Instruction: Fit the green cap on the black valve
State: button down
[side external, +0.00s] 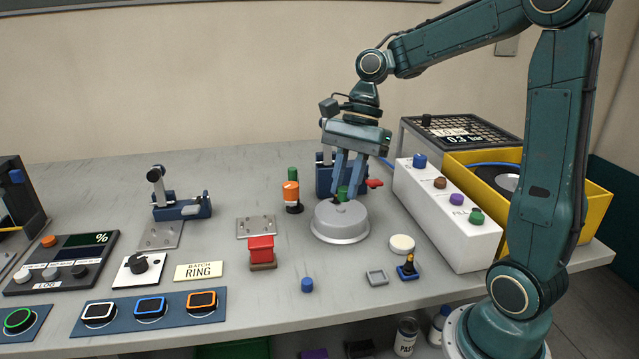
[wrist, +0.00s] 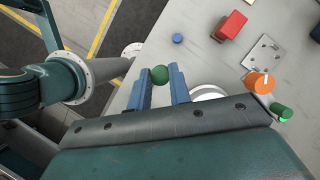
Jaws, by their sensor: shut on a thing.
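My gripper (side external: 345,193) points down over the round grey metal dome (side external: 340,223) and is shut on a green cap (side external: 342,193). A small blue block (side external: 408,272) with a black, orange-marked upright stands on the bench to the right. I cannot tell whether it is the black valve; no other valve shows clearly.
A white box (side external: 447,225) with coloured caps and a yellow bin (side external: 590,210) stand right. A red block (side external: 261,250), blue cap (side external: 307,285) and cream disc (side external: 402,244) lie in front.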

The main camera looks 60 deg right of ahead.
jog(key=w+d+f, duration=0.2)
jog(key=w+d, duration=0.2)
jog(key=d, duration=0.2)
jog(key=w+d+f, duration=0.2)
jog(key=w+d, duration=0.2)
jog(key=d, duration=0.3)
jog(key=w+d+f, duration=0.2)
jog(key=w+d, duration=0.2)
jog(key=d, duration=0.2)
jog(key=shift+w+d+f, duration=0.15)
jog(key=shift+w+f, duration=0.05)
jog(key=shift+w, duration=0.2)
jog(key=shift+f, duration=0.3)
jog(key=shift+f, duration=2.2)
jog(key=shift+f, duration=0.9)
dwell(1.4)
jog(key=c, duration=0.6)
grip_release()
jog(key=shift+c, duration=0.2)
